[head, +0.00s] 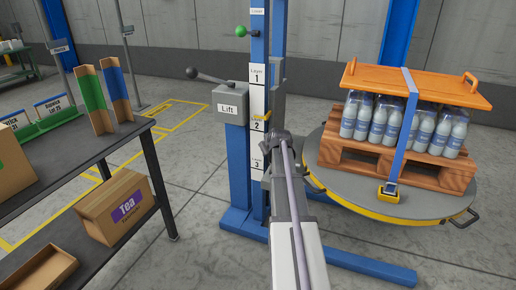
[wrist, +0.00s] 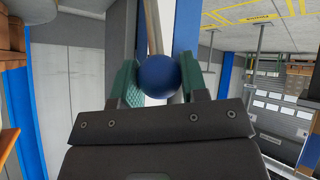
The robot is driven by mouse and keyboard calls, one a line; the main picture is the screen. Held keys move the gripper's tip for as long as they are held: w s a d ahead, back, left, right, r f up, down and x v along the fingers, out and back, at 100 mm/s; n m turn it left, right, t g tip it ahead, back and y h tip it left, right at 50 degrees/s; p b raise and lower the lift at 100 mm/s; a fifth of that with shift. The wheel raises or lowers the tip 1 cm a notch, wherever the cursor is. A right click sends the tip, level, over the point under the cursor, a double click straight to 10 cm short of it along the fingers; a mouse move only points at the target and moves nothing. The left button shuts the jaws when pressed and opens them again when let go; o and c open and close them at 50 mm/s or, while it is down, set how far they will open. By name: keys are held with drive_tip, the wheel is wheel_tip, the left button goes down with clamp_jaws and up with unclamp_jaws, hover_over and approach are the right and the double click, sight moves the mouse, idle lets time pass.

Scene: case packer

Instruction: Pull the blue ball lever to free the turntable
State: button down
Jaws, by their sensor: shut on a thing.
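The blue ball (wrist: 159,76) of the lever sits between the two green-padded fingers of my gripper (wrist: 160,84) in the wrist view. My gripper is shut on it, with a finger on each side. In the head view my arm reaches toward the blue mast and hides the ball and the fingertips. The round grey turntable (head: 437,206) with a yellow rim stands right of the mast. It carries a wooden pallet (head: 455,178) of bottles (head: 425,130) under an orange top board (head: 440,90), with a blue strap (head: 405,130) around the load.
A grey Lift box (head: 231,104) with a black-knobbed lever is on the mast's left side. A green ball (head: 241,31) is higher up. At left stands a dark table (head: 75,150) with a Tea box (head: 118,207) on its lower shelf. Floor between table and mast is clear.

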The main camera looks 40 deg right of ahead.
drive_tip(key=shift+s+a+f, duration=0.15)
drive_tip(key=shift+s+a, duration=0.05)
drive_tip(key=shift+a, duration=0.15)
drive_tip(key=shift+s, duration=0.1)
drive_tip(key=c, duration=0.6)
unclamp_jaws()
drive_tip(key=shift+c, duration=0.2)
drive_tip(key=p+v, duration=0.7)
drive_tip(key=v, duration=0.3)
drive_tip(key=shift+s+r, duration=0.2)
drive_tip(key=shift+r, duration=0.1)
drive_tip(key=shift+a, duration=0.1)
